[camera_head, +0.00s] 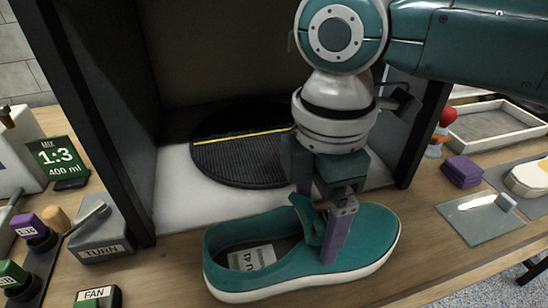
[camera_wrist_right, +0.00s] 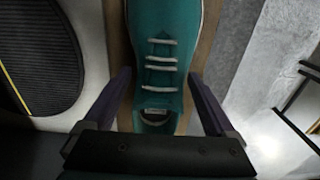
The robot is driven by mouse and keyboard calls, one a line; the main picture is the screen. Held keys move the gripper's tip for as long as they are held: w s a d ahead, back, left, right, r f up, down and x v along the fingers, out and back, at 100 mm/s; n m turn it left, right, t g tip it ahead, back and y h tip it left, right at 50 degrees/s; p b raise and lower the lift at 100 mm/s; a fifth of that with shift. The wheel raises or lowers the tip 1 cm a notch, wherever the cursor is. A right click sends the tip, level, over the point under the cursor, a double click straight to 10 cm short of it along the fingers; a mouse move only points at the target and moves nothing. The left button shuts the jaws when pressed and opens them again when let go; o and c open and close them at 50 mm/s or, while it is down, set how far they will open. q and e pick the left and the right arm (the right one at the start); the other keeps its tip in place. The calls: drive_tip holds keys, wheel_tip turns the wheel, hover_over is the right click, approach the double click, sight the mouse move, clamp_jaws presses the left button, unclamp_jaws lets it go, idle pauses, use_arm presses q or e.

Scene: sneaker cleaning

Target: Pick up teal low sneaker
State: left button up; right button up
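The teal low sneaker (camera_head: 372,238) has a white sole and lies on the wooden table in front of a dark booth, its toe to the right. A printed label (camera_head: 252,258) shows inside its opening. My right gripper (camera_head: 318,225) is over its middle, with one finger down along the near side and the other behind the tongue, its tip hidden. In the right wrist view the sneaker (camera_wrist_right: 160,22), with pale lace bars, lies between the two spread fingers. I cannot tell whether the fingers touch it. My left gripper is not in view.
The booth holds a round black turntable (camera_head: 230,168) with a yellow line. To the left are a TURN lever block (camera_head: 100,240), a FAN block (camera_head: 98,297) and a MIX sign (camera_head: 58,157). To the right are a purple block (camera_head: 462,171), a metal plate (camera_head: 480,222) and a tray (camera_head: 490,132).

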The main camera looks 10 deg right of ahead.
clamp_jaws()
idle(0.3)
drive_tip(key=shift+r, duration=0.15)
